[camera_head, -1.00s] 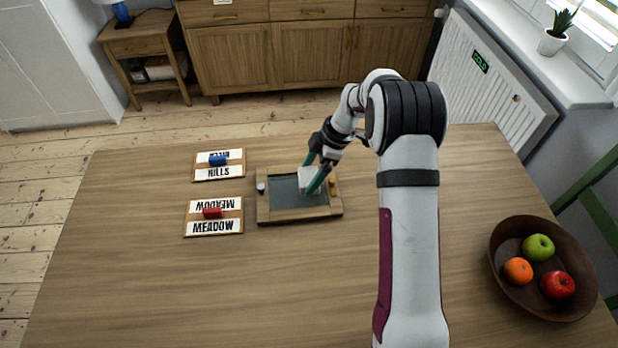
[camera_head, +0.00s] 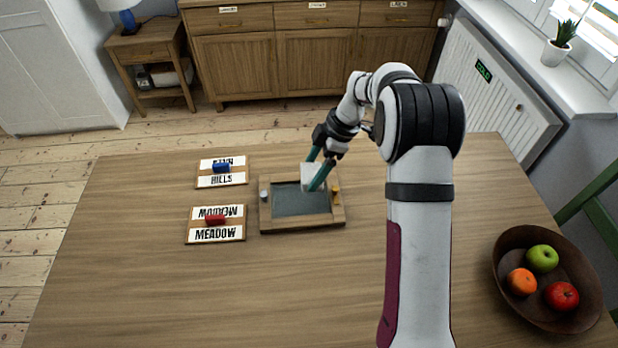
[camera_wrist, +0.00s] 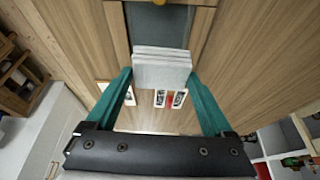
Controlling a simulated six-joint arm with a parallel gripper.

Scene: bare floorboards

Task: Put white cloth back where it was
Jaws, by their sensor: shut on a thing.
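The white cloth (camera_head: 309,174) is a folded, layered pad. It is pinched between the teal fingers of my gripper (camera_head: 319,174), and it also shows in the wrist view (camera_wrist: 160,68) between the two fingertips (camera_wrist: 161,82). It is over the far right part of the wood-framed slate (camera_head: 297,203), appearing raised a little above it; the exact gap is unclear. The slate's dark surface shows bare at the front and left. A small pale piece (camera_head: 265,194) sits on the left frame edge and a yellow piece (camera_head: 335,189) on the right frame edge.
Left of the slate lie the HILLS card (camera_head: 222,181) with a blue block (camera_head: 221,167) and the MEADOW card (camera_head: 215,235) with a red block (camera_head: 215,220). A fruit bowl (camera_head: 508,297) stands at the right. The front of the table (camera_head: 250,300) is clear.

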